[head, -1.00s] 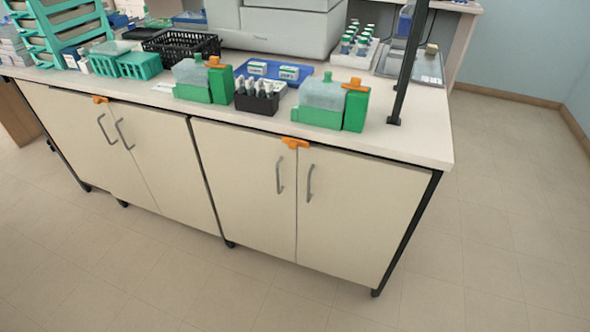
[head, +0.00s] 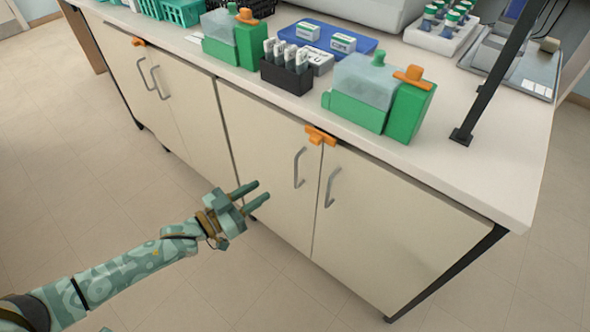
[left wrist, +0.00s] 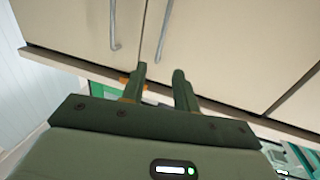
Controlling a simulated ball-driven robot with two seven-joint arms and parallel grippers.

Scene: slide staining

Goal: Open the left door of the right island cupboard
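The right island cupboard has two cream doors, both shut. Its left door (head: 262,150) has a grey bar handle (head: 299,167) near the middle seam. The right door (head: 385,225) has a matching handle (head: 331,188). An orange catch (head: 320,136) sits at the top of the seam, across both doors. My left gripper (head: 264,193) is open and empty, in front of the left door, left of and below its handle. In the left wrist view, which looks upside down, the left door's handle (left wrist: 163,32) shows beyond the fingers (left wrist: 160,75). My right gripper is not in view.
A black post (head: 490,85) stands at the right. The left cupboard (head: 165,90) is shut. The floor in front is clear.

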